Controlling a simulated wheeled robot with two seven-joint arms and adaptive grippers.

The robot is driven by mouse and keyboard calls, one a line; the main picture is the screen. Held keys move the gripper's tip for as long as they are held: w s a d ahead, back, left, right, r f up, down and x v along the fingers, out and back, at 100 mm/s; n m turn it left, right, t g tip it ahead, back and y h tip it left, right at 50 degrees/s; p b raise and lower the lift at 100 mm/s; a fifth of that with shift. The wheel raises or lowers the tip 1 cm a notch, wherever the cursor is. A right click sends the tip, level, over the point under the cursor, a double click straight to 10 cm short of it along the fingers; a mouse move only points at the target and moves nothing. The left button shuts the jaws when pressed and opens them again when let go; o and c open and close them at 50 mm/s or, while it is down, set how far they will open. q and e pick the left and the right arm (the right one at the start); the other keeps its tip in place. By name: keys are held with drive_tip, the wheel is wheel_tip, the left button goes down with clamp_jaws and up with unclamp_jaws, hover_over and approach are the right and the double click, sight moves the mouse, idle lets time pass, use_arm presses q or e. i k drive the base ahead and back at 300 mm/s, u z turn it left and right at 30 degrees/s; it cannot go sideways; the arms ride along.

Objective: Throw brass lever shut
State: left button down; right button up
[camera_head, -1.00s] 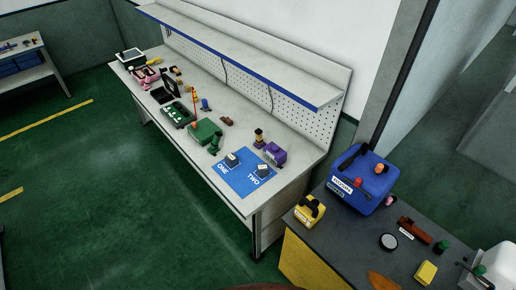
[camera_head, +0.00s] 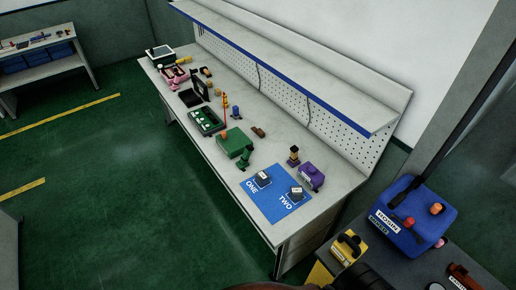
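I cannot make out a brass lever for certain; the small controls on the bench are too small to read. A purple box (camera_head: 311,175) stands near the bench's right end. A small dark and tan upright piece (camera_head: 294,156) is just behind it. A green box (camera_head: 235,143) sits left of them, with a small green piece (camera_head: 244,160) beside it. A black case with a green inside (camera_head: 207,121) lies farther left. Neither of my grippers is in view.
A blue mat (camera_head: 270,208) marked ONE and TWO holds two small blocks. The long workbench (camera_head: 235,193) has a shelf (camera_head: 300,75) above its back. A blue box (camera_head: 413,230) and a yellow box (camera_head: 346,250) stand on a dark table at lower right. Green floor at left is clear.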

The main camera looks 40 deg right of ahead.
sight(295, 150)
drive_tip(key=i, duration=1.3)
drive_tip(key=z, duration=1)
